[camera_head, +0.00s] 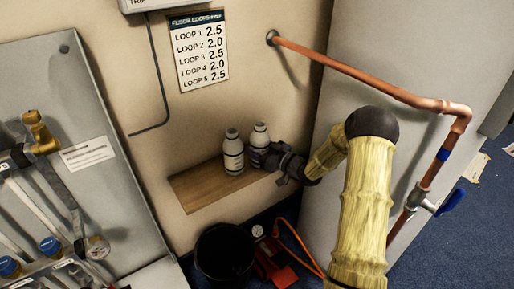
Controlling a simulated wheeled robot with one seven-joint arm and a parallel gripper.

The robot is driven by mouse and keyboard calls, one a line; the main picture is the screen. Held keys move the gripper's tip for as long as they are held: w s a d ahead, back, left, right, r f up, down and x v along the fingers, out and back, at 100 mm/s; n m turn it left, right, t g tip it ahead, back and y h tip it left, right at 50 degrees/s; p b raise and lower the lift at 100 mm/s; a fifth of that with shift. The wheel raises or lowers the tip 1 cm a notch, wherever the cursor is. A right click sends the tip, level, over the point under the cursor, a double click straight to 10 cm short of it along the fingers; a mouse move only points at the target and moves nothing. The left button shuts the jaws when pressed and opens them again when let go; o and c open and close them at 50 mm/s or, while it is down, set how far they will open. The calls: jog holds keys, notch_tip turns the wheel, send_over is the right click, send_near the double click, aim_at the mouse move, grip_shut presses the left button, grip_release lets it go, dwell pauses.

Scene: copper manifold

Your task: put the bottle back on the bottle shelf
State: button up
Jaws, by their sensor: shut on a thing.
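The bottle shelf (205,186) is a wooden board on the cream wall. One white bottle with a dark label (233,153) stands upright on it. A second, similar bottle (259,141) is upright just to its right, over the shelf's right part. My gripper (275,158) reaches in from the right and is shut on this second bottle, around its lower body. My gripper hides part of that bottle and the shelf's right end. I cannot tell whether the bottle's base touches the shelf.
A copper pipe (350,70) runs from the wall along the grey panel at right to a blue-handled valve (447,203). A black bucket (224,256) and red tool (275,268) are below the shelf. A manifold cabinet (60,120) stands at left. The shelf's left part is clear.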

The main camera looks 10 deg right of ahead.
jog(key=o, duration=0.8)
jog(key=p+v, duration=0.2)
jog(key=v, duration=1)
jog(key=shift+p, duration=0.3)
jog(key=shift+d+r, duration=0.1)
jog(key=shift+d, duration=0.05)
